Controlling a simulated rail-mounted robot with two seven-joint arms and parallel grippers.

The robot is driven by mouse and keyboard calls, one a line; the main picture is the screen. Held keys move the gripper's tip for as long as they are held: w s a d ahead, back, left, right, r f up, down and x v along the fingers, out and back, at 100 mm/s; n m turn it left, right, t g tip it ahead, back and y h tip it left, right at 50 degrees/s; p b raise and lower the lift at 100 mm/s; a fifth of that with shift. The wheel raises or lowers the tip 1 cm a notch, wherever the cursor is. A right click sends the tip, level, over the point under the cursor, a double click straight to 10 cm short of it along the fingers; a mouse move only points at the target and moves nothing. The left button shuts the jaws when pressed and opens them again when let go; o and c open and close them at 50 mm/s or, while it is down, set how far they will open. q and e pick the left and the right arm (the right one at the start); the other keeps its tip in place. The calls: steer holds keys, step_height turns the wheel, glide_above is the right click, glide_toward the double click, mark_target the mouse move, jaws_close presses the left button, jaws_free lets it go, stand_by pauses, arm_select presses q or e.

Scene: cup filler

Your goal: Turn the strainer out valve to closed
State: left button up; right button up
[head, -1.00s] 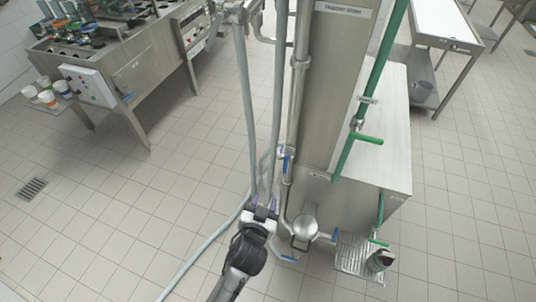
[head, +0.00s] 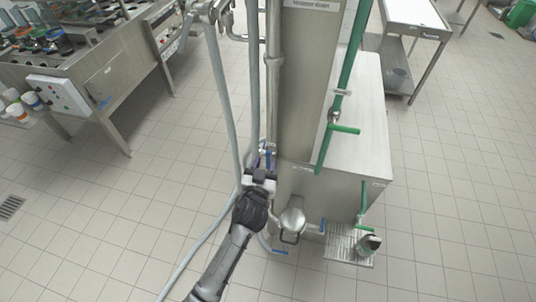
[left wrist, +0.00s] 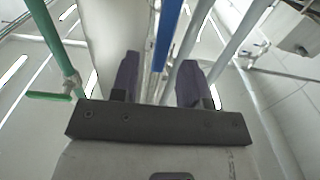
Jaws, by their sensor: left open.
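A blue valve handle (head: 268,157) sits upright on the vertical steel pipe above the round metal strainer housing (head: 292,220). My left gripper (head: 262,167) is open right at this handle, partly covering it. In the left wrist view the long blue handle (left wrist: 166,36) lies ahead, between the two dark fingers (left wrist: 158,82); I cannot tell whether they touch it. Other blue handles are low down, one right of the housing (head: 322,226) and one near the floor (head: 280,251). No label shows which is the strainer out valve. My right gripper is out of view.
Grey hoses (head: 226,100) hang just left of the pipe. A tall steel column (head: 308,90) and steel tank (head: 365,120) stand right, with green pipes and a green handle (head: 345,129). A floor grate (head: 345,248) holds a can. Open tiled floor lies left.

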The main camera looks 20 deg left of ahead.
mark_target(268, 157)
arm_select(q)
steer(key=shift+w+a, duration=0.2)
steer(key=shift+w, duration=1.55)
steer(key=shift+c, duration=0.2)
jaws_close()
